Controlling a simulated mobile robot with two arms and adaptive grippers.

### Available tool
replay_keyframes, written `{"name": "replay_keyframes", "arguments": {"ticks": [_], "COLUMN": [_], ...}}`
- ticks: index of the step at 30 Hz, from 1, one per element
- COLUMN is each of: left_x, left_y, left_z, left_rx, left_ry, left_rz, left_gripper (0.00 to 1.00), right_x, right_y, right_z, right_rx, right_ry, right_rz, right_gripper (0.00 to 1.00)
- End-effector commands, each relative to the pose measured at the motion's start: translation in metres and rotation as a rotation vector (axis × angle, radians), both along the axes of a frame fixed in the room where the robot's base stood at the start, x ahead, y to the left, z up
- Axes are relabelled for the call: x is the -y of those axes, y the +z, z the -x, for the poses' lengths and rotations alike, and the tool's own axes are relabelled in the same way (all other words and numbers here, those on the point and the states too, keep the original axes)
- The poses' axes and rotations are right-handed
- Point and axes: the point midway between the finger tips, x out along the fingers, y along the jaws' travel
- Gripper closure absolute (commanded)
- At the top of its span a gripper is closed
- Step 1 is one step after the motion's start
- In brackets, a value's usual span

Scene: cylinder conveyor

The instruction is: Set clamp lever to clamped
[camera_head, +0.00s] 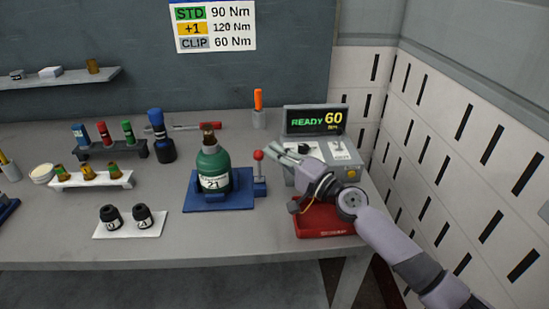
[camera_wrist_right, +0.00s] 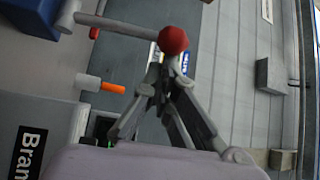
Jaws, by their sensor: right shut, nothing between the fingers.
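The clamp lever is a thin grey rod with a red ball knob (camera_head: 258,155). It stands upright from a blue mount (camera_head: 261,188) at the right end of the blue fixture base (camera_head: 218,202). A green cylinder with a white label (camera_head: 213,170) stands on that base. My right gripper (camera_head: 272,150) is shut and empty, its fingertips just right of the knob. In the right wrist view the red knob (camera_wrist_right: 173,40) lies just beyond the closed fingertips (camera_wrist_right: 160,75); I cannot tell whether they touch. My left gripper is out of view.
A red tray (camera_head: 322,222) lies below my right wrist. An orange-handled tool (camera_head: 258,98) stands at the back.

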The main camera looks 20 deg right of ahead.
Motion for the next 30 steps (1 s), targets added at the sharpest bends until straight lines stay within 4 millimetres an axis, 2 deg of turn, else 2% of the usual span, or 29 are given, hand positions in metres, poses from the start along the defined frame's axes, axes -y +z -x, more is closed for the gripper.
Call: {"name": "replay_keyframes", "arguments": {"ticks": [1, 7, 12, 30], "left_x": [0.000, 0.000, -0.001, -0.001], "left_y": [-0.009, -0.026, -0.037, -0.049], "left_z": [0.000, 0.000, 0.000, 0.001], "left_rx": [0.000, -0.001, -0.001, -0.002], "left_ry": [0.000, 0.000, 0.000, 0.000], "left_rz": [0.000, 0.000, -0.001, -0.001], "left_gripper": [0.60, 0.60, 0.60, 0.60], "right_x": [-0.002, -0.004, -0.006, -0.012], "right_y": [-0.007, -0.008, -0.008, -0.015], "right_z": [0.002, 0.009, 0.017, 0.038], "right_rx": [0.014, 0.095, 0.095, 0.093], "right_ry": [0.002, 0.002, 0.003, 0.001], "right_rz": [-0.003, 0.020, 0.032, 0.027], "right_gripper": [1.00, 1.00, 1.00, 1.00]}}
